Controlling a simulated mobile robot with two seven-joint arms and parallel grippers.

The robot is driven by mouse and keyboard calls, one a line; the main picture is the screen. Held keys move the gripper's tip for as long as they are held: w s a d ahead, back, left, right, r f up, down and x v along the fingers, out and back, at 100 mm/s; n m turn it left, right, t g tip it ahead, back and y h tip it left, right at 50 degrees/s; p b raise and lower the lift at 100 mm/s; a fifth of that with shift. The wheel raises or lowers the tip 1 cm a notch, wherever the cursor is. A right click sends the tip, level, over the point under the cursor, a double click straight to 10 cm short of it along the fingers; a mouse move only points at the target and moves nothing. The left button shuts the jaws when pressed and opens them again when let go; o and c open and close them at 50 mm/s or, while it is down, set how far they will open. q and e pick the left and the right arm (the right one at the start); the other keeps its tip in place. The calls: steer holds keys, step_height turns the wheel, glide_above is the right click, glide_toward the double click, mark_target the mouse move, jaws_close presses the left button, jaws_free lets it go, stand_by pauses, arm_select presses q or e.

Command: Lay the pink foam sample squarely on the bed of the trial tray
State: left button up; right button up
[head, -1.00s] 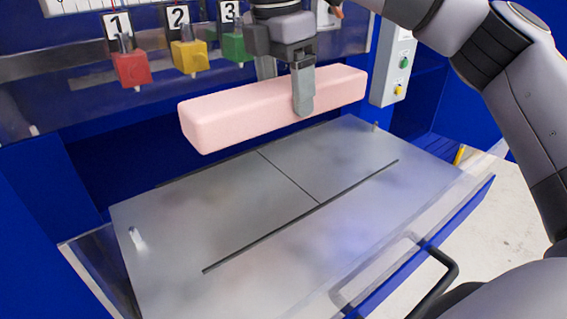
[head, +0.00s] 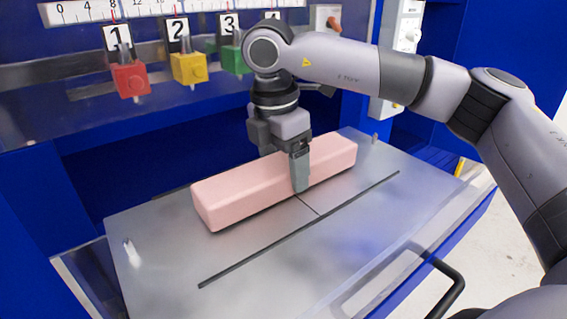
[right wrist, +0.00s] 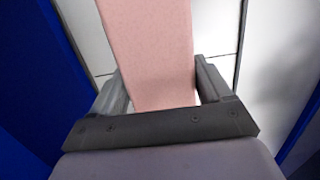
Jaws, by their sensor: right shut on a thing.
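The pink foam sample (head: 240,189) is a long block over the rear half of the trial tray's grey metal bed (head: 290,262). It lies along the long black line, behind it, and looks level. I cannot tell whether its underside touches the bed. My right gripper (head: 299,180) is shut on the foam near its middle, from above. In the right wrist view the foam (right wrist: 152,55) runs up between the two fingers (right wrist: 160,88). The foam hides part of the short cross line. My left gripper is not in view.
Numbered red (head: 130,79), yellow (head: 188,68) and green (head: 234,60) blocks hang on the rail behind, below a scale (head: 75,12). A small peg (head: 130,250) stands at the bed's left. A black handle (head: 450,285) is at the front right. The bed's front is clear.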

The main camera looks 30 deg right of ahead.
mark_target(277, 163)
steer(key=shift+f, duration=0.1)
steer(key=o, duration=1)
steer(key=shift+c, duration=0.2)
step_height(277, 163, up, 12)
steer(key=a+p, duration=0.1)
steer(key=shift+a+p, duration=0.2)
steer(key=shift+p, duration=0.15)
steer(key=shift+s, duration=0.15)
